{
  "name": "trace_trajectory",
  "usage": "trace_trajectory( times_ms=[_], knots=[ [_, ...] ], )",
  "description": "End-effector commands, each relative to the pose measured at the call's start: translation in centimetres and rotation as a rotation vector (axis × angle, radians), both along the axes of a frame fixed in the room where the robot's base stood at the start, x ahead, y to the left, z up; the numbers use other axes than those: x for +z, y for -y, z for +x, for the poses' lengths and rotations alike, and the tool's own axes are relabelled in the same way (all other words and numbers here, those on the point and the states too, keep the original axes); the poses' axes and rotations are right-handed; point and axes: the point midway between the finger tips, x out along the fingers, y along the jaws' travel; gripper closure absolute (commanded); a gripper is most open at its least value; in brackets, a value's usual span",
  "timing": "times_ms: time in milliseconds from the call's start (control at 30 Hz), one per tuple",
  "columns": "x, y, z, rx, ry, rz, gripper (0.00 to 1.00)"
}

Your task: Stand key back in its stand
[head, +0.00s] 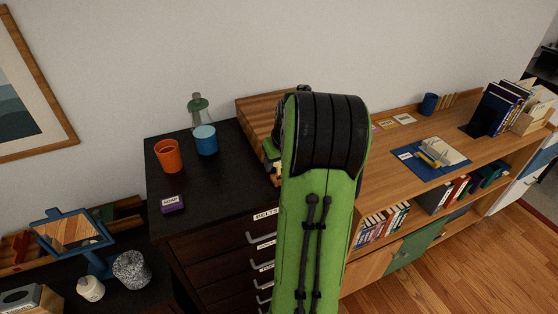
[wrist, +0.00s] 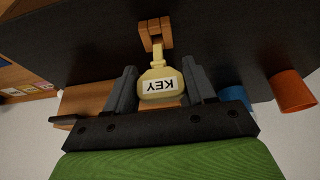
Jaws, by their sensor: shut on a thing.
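The key (wrist: 157,73) is pale yellow, with a white label reading KEY that shows upside down in the wrist view. My gripper (wrist: 158,88) has its two dark fingers on either side of the key's wide head and is shut on it. The small wooden stand (wrist: 155,24) has a slot and is on the dark cabinet top. The key's thin shaft points at the stand and its end overlaps the stand's near edge in the picture. I cannot tell whether it is inside the slot. In the head view my arm hides most of the gripper, key and stand.
The dark cabinet top (head: 230,172) holds an orange cup (head: 168,156), a blue cup (head: 205,140), a purple box (head: 172,204) and a green-topped bottle (head: 199,108). A wooden board (head: 255,118) stands behind my gripper. A wooden shelf (head: 400,136) is to the right.

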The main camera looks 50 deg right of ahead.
Motion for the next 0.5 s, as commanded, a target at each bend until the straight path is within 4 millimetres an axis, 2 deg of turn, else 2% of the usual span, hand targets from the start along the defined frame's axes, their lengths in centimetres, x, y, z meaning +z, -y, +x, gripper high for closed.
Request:
trace_trajectory(
  times_ms=[500],
  knots=[
    [-0.60, -0.01, 0.00, 0.000, 0.000, 0.000, 0.74]
  ],
)
